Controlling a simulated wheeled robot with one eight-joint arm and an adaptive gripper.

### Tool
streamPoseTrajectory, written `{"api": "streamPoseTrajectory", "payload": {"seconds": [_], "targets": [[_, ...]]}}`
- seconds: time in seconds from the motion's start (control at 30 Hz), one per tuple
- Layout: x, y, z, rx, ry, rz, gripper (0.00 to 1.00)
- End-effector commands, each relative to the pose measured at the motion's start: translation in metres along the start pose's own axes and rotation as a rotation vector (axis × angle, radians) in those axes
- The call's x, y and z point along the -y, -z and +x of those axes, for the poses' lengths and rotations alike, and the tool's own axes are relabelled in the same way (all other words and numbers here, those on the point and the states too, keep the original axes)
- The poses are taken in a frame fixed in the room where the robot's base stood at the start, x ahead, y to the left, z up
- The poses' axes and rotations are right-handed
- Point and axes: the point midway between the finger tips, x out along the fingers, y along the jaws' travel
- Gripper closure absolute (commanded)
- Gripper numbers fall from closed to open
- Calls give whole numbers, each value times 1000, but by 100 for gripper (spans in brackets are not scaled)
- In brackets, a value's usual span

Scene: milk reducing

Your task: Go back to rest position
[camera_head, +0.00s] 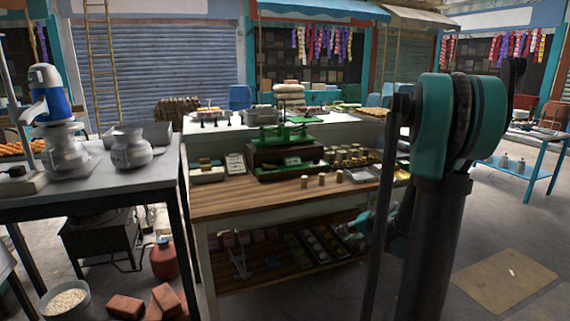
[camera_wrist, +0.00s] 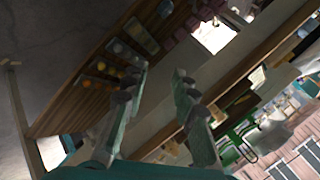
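My gripper (camera_wrist: 160,68) shows in the wrist view with its two teal-grey fingers spread apart and nothing between them. The wrist view is tilted, with the wooden stall shelf and counter edge beyond the fingers. In the head view my teal and black arm stands upright at the right. Part of the gripper seems to show low behind my arm, beside the stall's right end; its fingers are not clear there. No object is held.
A wooden stall counter (camera_head: 240,204) carries a green scale (camera_head: 285,136) and small goods. A grey table (camera_head: 95,188) with metal jugs stands at left. Bricks (camera_head: 126,306) and a bucket (camera_head: 68,301) lie on the floor. A blue table (camera_head: 512,172) stands at far right. Floor is open at lower right.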

Motion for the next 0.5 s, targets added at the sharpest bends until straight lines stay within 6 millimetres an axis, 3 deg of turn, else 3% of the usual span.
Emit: {"api": "streamPoseTrajectory", "payload": {"seconds": [0.1, 0.27, 0.5], "targets": [[4, -46, -15, 48, -88, -91, 72], [-4, -102, -38, 101, -210, -216, 72], [-34, -174, -78, 163, -389, -409, 72]]}}
